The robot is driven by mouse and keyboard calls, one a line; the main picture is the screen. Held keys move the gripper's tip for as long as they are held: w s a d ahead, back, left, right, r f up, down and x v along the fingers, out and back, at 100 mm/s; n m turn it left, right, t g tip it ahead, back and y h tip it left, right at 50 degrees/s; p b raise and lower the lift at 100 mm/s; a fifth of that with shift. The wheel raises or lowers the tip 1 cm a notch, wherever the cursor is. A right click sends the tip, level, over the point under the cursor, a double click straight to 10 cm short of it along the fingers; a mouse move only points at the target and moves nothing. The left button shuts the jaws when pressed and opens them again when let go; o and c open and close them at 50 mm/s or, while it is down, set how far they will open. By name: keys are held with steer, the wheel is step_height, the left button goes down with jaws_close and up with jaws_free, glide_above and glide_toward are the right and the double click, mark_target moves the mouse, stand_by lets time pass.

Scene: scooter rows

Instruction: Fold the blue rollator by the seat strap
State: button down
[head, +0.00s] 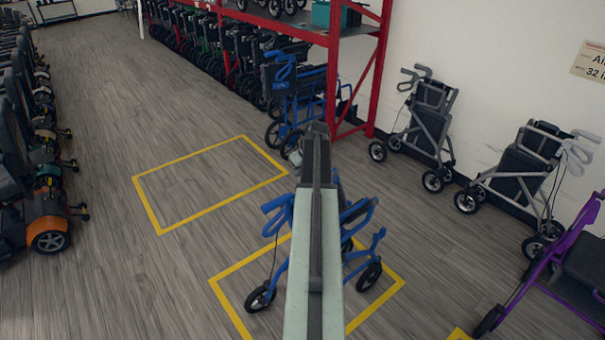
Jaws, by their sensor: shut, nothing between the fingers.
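The blue rollator (366,271) stands upright on its wheels in the nearer yellow floor square, and its side frames stand apart. My pale arm crosses in front of it and hides its middle, including the seat and any strap. One blue handle (276,215) shows left of my arm and other blue frame parts show to the right. My gripper (318,129) is at the far end of my arm, above and beyond the rollator in the picture. It is shut and empty. I cannot tell its distance from the rollator.
A second yellow floor square (160,205) is empty. A blue wheeled frame (300,82) stands by the red rack (332,85). Grey folded rollators (428,115) line the right wall, and a purple one (548,255) stands lower right. Scooters (48,222) line the left. The aisle between is clear.

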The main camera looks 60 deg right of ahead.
step_height(320, 180, down, 9)
steer(key=s+d+b, duration=0.1)
steer(key=d+b, duration=0.1)
steer(key=b, duration=0.7)
steer(key=shift+b, duration=0.3)
steer(key=shift+s+r, duration=0.1)
